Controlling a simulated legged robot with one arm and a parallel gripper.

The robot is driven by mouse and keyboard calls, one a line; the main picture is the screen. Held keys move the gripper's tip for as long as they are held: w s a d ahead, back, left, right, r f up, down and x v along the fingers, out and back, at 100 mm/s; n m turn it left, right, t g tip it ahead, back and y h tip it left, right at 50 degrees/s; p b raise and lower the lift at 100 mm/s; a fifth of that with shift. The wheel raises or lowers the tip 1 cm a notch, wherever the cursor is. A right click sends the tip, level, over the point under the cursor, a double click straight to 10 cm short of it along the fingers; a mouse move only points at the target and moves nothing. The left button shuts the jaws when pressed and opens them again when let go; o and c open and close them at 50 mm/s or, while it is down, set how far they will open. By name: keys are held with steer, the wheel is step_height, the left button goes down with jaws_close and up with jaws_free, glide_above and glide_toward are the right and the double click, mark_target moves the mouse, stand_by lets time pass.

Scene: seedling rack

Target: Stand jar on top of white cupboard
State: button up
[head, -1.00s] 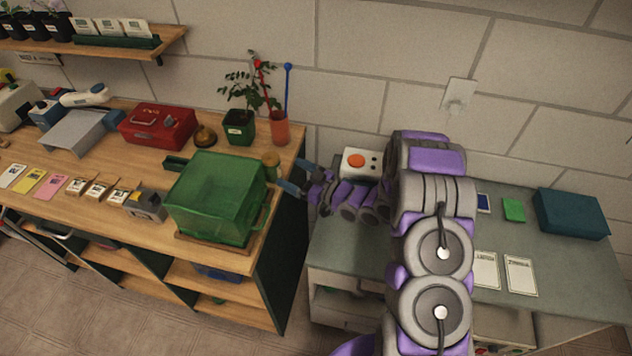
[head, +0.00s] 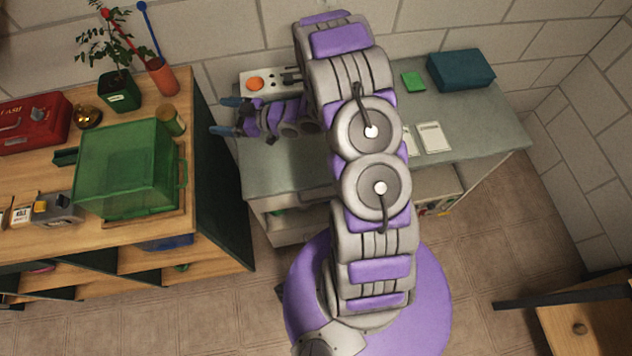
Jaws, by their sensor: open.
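A small olive-brown jar (head: 171,121) stands upright on the wooden bench, near its right edge and just behind the green box. It is the likeliest jar in view. The white cupboard (head: 292,228) is the low unit to the right, with a white body and a grey-green top (head: 470,112). My gripper (head: 226,116) has two blue-tipped fingers spread apart with nothing between them. It points left toward the jar, with a clear gap to it, over the left end of the cupboard top. My arm hides the middle of that top.
A translucent green box (head: 125,165) stands left of the jar. A potted plant (head: 119,92) and an orange cup with rods (head: 162,77) are behind it. The cupboard top holds a white box with an orange button (head: 255,84), cards (head: 433,138) and a teal box (head: 461,70).

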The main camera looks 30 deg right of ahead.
steer(key=s+d+r+m+g+h, duration=0.1)
steer(key=d+r+m+h, duration=0.1)
steer(key=d+r+h, duration=0.35)
steer(key=d+r+m+g+h, duration=0.1)
steer(key=d+r+m+h, duration=0.15)
steer(key=d+h, duration=0.5)
steer(key=s+r+m+g+h, duration=0.1)
steer(key=s+r+m+g, duration=0.1)
steer(key=s, duration=0.8)
steer(key=s+r+m+g, duration=0.2)
steer(key=s+r+g, duration=0.2)
steer(key=s, duration=0.7)
step_height(320, 180, up, 2)
steer(key=shift+d+r+m+h, duration=0.25)
steer(key=shift+d+m+h, duration=0.1)
steer(key=shift+d+h, duration=0.1)
steer(key=s+a+r+g+y, duration=0.1)
steer(key=s+a, duration=0.1)
steer(key=s, duration=0.4)
steer(key=s+a+r+g, duration=0.1)
steer(key=s+a+g, duration=0.1)
steer(key=s, duration=0.5)
steer(key=s+a+r+m+g+y, duration=0.1)
steer(key=s+a, duration=0.3)
steer(key=s, duration=0.3)
steer(key=shift+a+g+y, duration=0.25)
steer(key=shift+g+y, duration=0.1)
steer(key=shift+g, duration=0.05)
steer(key=shift+w+r, duration=0.1)
